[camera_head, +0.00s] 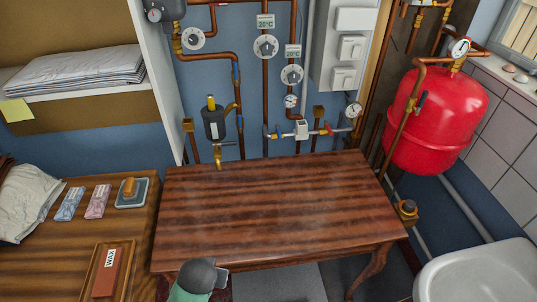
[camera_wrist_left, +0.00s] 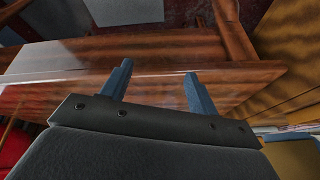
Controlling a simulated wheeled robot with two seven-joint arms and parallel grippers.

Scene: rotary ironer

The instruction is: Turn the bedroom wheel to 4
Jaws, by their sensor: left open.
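Three round white wheels with dark centres sit on the copper pipes of the back wall: an upper left wheel (camera_head: 193,40), a middle wheel (camera_head: 265,46) and a lower right wheel (camera_head: 291,74). Small temperature displays are above the middle wheel (camera_head: 265,21) and the right wheel (camera_head: 292,51). I cannot read which wheel is the bedroom one, or its numbers. My left gripper (camera_wrist_left: 158,70) is open and empty in the left wrist view, with its blue-grey fingers near a wooden table edge. No wheel shows there. My right gripper is not in view.
A bare wooden table (camera_head: 275,205) stands before the pipes. A red tank (camera_head: 435,120) and a white basin (camera_head: 480,275) are at the right. A wooden surface at the left holds a wax box (camera_head: 107,272), small packets (camera_head: 98,202) and white cloth (camera_head: 25,203).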

